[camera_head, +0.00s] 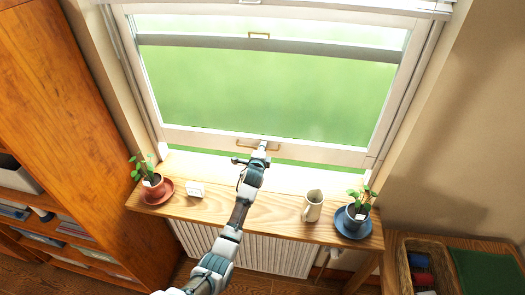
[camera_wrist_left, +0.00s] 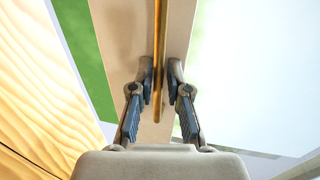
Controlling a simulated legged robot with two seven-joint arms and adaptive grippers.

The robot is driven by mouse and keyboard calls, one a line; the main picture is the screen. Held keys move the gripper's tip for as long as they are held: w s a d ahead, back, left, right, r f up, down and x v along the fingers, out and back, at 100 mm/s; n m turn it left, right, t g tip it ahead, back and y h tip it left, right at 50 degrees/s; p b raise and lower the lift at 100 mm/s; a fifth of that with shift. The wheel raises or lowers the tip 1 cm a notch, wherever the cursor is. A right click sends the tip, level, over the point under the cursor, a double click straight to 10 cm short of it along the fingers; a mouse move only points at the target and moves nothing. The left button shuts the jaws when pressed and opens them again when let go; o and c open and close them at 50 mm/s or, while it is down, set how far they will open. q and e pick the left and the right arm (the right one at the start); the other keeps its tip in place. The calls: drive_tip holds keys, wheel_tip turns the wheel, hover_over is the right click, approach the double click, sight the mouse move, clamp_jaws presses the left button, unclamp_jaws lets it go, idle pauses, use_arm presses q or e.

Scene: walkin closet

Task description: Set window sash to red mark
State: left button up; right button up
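The white lower window sash (camera_head: 320,152) spans the window, its bottom rail a little above the sill with a strip of green outside showing below it. A brass handle (camera_head: 245,145) is on this rail; in the left wrist view the brass bar (camera_wrist_left: 157,50) runs between my fingers. I cannot make out a red mark in either view. My right gripper is not in view.
A wooden shelf (camera_head: 275,207) below the window holds a left potted plant (camera_head: 153,185), a small white block (camera_head: 195,189), a cream jug (camera_head: 313,206) and a right potted plant (camera_head: 357,213). A bookcase (camera_head: 75,110) stands left, a basket (camera_head: 405,270) lower right.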

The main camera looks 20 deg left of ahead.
use_arm(q)
drive_tip(key=v, duration=1.2)
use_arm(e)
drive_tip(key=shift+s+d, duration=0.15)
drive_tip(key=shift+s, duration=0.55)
use_arm(q)
drive_tip(key=shift+a, duration=0.1)
